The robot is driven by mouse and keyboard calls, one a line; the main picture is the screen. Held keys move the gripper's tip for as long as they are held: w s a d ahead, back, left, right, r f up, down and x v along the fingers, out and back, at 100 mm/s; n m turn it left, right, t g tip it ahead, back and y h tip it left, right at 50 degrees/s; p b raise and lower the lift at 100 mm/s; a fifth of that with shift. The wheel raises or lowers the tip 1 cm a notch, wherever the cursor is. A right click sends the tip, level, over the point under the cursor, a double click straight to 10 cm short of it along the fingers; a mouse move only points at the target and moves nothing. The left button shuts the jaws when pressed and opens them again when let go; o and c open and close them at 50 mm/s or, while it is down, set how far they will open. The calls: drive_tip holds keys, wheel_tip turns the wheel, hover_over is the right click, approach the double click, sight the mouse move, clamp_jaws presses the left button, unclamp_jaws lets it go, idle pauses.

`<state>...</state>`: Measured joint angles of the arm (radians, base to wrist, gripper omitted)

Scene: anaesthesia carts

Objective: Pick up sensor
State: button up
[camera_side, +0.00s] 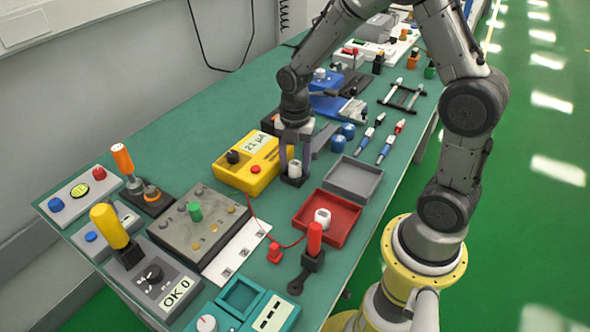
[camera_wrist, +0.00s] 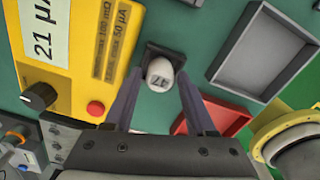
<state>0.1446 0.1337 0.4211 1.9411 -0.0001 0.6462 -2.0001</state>
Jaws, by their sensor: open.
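A small white rounded sensor (camera_side: 297,170) stands upright in a dark square holder (camera_side: 293,181), beside the yellow meter. In the wrist view my gripper (camera_wrist: 158,84) is open, with the sensor between the fingertips. I cannot tell whether either finger touches it.
A yellow meter (camera_side: 232,166) stands close on the left. A grey tray (camera_side: 353,178) lies empty on the right. A red tray (camera_side: 312,226) in front holds a white part (camera_side: 322,216). A red-handled switch (camera_side: 314,240) stands nearby. Green table (camera_side: 160,140) shows bare behind the meter.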

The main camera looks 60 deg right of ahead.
drive_tip(key=shift+f, duration=0.35)
drive_tip(key=shift+c, duration=0.3)
clamp_jaws()
drive_tip(key=shift+r, duration=0.1)
